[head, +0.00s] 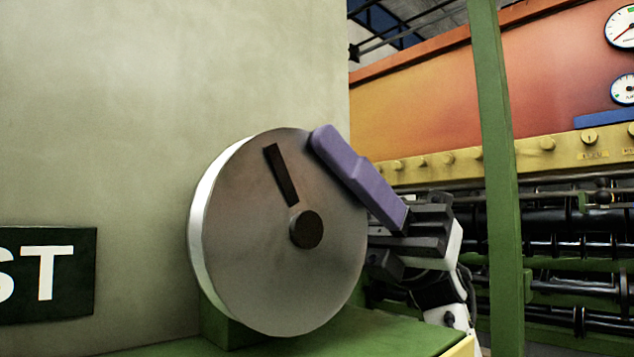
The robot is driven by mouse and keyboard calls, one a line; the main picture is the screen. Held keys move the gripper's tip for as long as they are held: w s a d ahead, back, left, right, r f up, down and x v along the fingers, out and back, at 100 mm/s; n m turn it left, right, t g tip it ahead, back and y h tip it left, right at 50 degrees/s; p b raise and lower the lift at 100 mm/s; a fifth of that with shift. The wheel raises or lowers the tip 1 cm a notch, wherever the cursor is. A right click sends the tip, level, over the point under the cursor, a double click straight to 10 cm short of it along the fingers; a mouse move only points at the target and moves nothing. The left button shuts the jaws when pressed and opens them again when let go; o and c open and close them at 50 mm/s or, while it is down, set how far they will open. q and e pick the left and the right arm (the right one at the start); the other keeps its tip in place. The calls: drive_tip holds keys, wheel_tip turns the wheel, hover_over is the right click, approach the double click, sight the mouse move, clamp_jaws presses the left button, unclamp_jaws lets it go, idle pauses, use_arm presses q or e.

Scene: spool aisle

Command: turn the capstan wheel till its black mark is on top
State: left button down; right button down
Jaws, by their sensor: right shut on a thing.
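The capstan wheel (265,255) is a grey metal disc with a pale rim and a dark hub (306,229). It stands upright on a green base in the middle of the head view. Its black mark (281,175) is a short bar on the face, above and left of the hub, leaning left of straight up. My right gripper (332,148) comes in from the lower right and is shut on the wheel at its upper right edge. One purple finger shows along the edge; the other finger is hidden. My left gripper is not in view.
A green ledge (390,335) runs under the wheel, with a plain pale wall (110,110) behind. A dark sign (48,275) is at the left. A green post (500,190) stands right of my right arm, before an orange panel (440,90) and dark rollers.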

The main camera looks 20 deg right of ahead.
drive_tip(key=shift+w+d, duration=0.1)
drive_tip(key=shift+d, duration=0.05)
idle(0.4)
drive_tip(key=c, duration=1.5)
unclamp_jaws()
drive_tip(key=shift+f, duration=0.1)
drive_tip(key=b+v, duration=0.1)
drive_tip(key=v, duration=0.9)
drive_tip(key=shift+f, duration=0.25)
drive_tip(key=shift+r, duration=0.15)
